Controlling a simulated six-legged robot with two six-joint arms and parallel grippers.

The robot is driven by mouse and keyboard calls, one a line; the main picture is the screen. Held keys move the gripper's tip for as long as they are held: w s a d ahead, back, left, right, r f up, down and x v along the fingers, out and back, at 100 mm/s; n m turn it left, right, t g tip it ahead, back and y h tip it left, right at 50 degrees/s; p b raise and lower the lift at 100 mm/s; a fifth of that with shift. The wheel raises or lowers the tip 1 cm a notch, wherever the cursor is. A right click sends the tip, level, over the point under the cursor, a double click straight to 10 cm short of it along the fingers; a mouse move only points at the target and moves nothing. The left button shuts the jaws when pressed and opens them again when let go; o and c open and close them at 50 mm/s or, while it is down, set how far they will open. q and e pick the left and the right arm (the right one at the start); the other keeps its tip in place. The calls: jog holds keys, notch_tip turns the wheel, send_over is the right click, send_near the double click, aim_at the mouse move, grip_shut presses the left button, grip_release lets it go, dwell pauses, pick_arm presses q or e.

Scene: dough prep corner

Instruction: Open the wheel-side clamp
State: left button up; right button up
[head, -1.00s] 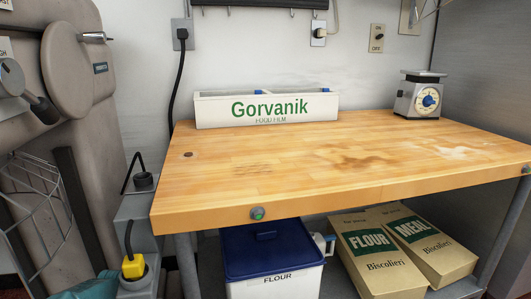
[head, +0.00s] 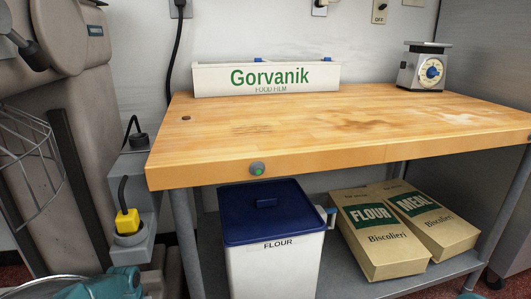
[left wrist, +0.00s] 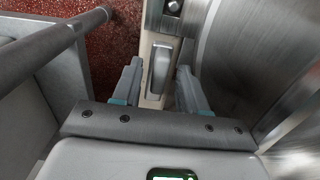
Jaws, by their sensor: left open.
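In the left wrist view, a grey rounded lever (left wrist: 160,72) is mounted on a narrow cream bracket beside a shiny steel bowl (left wrist: 245,60). It looks like a clamp. Whether it is the wheel-side one, and whether it is latched, I cannot tell. My left gripper (left wrist: 159,66) is open, with one finger on each side of the lever. Gaps show between the fingers and the lever. In the head view the clamp is out of sight, and only a teal part of what seems my left arm shows at the bottom left. My right gripper is in neither view.
The beige mixer (head: 75,110) with its wire guard (head: 33,165) stands at the left. A wooden table (head: 320,135) carries a Gorvanik box (head: 266,79) and a scale (head: 422,68). A flour bin (head: 273,270) and two sacks (head: 400,228) are underneath.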

pick_arm(q)
grip_shut()
jog(key=shift+w+d+n, duration=0.1)
jog(key=shift+d+n, duration=0.15)
jog(key=shift+n, duration=0.4)
jog(key=shift+w+d+n, duration=0.1)
jog(key=shift+d+n, duration=0.15)
jog(key=shift+n, duration=0.4)
jog(key=shift+w+d+n+b, duration=0.15)
jog(key=shift+d+n+b, duration=0.1)
jog(key=shift+n+b, duration=0.25)
jog(key=shift+w+d+n, duration=0.2)
jog(key=shift+d+n, duration=0.05)
jog(key=shift+n, duration=0.55)
jog(key=shift+w+d+n+b, duration=0.2)
jog(key=shift+n, duration=0.4)
jog(key=shift+w+d+n+b, duration=0.15)
jog(key=shift+w+n, duration=0.05)
jog(key=shift+n, duration=0.4)
